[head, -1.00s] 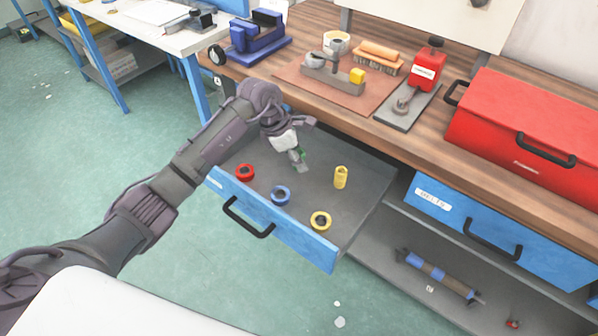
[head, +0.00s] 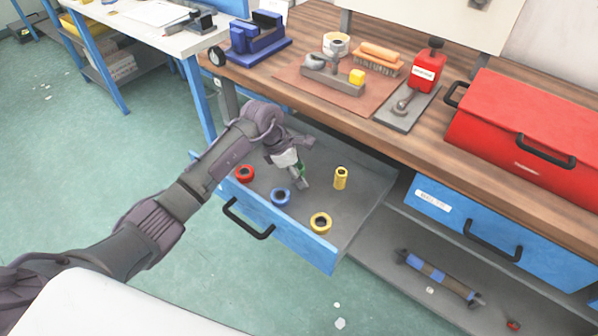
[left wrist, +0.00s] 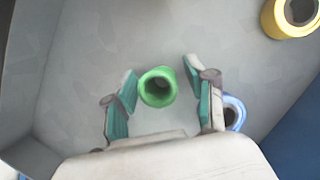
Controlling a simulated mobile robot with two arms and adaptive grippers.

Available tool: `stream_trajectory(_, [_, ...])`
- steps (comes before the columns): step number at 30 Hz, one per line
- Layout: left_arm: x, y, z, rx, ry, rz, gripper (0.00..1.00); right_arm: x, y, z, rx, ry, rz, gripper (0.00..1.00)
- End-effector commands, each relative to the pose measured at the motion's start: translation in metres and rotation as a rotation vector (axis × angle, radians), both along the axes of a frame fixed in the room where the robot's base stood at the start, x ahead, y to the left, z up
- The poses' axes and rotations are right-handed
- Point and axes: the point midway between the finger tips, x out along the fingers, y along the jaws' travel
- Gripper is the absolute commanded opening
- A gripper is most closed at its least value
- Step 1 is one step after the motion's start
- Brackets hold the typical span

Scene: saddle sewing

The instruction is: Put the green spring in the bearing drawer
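The green spring (left wrist: 157,87) shows in the left wrist view as a bright green hollow ring, between the fingers of my left gripper (left wrist: 160,79), with gaps on both sides. In the head view my left gripper (head: 302,180) is open and points down into the pulled-out blue drawer (head: 290,246). A bit of green shows by the fingers there; the spring is mostly hidden. The drawer holds a red ring (head: 245,174), a blue ring (head: 281,196), a yellow ring (head: 320,222) and a yellow upright cylinder (head: 340,178). My right gripper is not in view.
Above the drawer, the wooden bench carries a blue vise (head: 258,38), a brush (head: 378,60), a red bottle (head: 427,70) and a red toolbox (head: 530,135). A second blue drawer (head: 500,235) is at the right, above a grey shelf (head: 390,265).

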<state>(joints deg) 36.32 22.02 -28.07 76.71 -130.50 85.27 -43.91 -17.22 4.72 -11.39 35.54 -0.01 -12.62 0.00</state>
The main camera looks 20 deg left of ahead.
Motion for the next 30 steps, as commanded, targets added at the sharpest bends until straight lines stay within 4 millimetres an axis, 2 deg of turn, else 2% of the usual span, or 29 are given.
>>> stream_trajectory(7, [0.000, 0.000, 0.001, 0.000, 0.000, 0.000, 0.57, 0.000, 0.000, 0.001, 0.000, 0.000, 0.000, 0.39])
stream_trajectory(11, [0.000, 0.002, 0.008, 0.001, -0.002, 0.001, 0.57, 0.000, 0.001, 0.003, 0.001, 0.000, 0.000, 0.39])
stream_trajectory(14, [-0.002, 0.008, 0.022, 0.002, -0.005, 0.001, 0.57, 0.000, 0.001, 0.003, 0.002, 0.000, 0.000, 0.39])
stream_trajectory(24, [-0.014, 0.033, 0.088, 0.003, -0.003, 0.001, 0.57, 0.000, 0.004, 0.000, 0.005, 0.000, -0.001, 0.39])
stream_trajectory(30, [-0.018, 0.040, 0.109, 0.001, -0.002, 0.001, 0.57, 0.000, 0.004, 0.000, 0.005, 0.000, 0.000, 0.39])
